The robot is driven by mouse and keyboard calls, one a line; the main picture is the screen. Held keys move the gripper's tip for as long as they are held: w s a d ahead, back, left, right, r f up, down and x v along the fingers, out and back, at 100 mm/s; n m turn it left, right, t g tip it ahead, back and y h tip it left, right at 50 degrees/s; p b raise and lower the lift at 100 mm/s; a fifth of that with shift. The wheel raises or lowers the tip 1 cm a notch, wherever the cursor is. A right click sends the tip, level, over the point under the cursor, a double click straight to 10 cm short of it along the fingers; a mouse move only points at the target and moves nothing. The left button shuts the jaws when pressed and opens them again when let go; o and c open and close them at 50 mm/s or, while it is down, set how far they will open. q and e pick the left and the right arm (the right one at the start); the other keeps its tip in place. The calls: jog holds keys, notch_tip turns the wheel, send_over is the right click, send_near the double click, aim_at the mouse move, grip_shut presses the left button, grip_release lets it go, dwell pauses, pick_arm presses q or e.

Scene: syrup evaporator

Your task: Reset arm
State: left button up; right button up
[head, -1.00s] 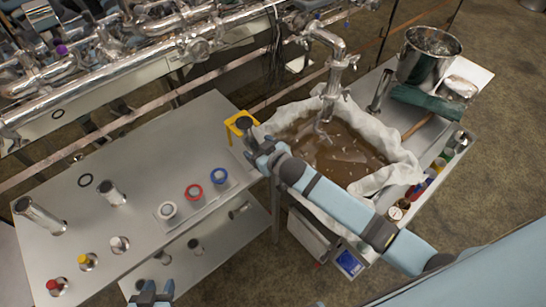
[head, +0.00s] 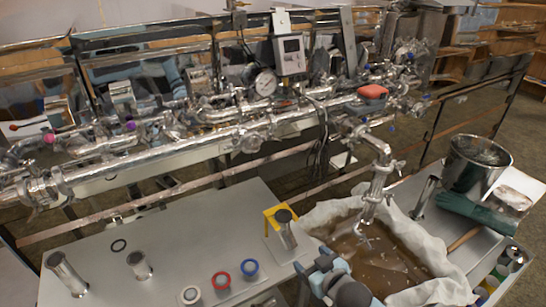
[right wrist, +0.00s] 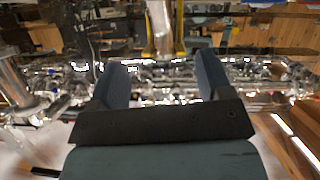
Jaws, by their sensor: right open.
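My right gripper (head: 312,270) shows at the bottom of the head view, in front of the yellow stand and left of the cloth-lined syrup tub. In the right wrist view its two dark fingers (right wrist: 162,80) are apart with nothing held between them. A steel cylinder with a dark cap (head: 287,230) stands by the yellow stand (head: 270,215), just beyond the gripper. A blurred steel cylinder (right wrist: 158,25) and yellow uprights show beyond the fingers in the right wrist view. My left gripper is in neither current view.
The steel table (head: 190,235) holds steel fittings and white, red (head: 221,280) and blue (head: 249,267) rings. The syrup tub (head: 375,255) lies right, under a steel spout (head: 378,180). A bucket (head: 472,165) stands at far right. Evaporator pipework (head: 250,130) spans the back.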

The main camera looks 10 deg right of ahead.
jog(key=s+f+m+g+p, duration=0.1)
jog(key=s+f, duration=0.3)
jog(key=s, duration=0.5)
jog(key=s+d+f+g, duration=0.1)
jog(key=s+f, duration=0.3)
jog(key=s, duration=0.6)
jog(key=shift+s+d+f+m+h+p, duration=0.15)
jog(key=shift+d+m+h+p, duration=0.1)
jog(key=shift+m+h+p, duration=0.15)
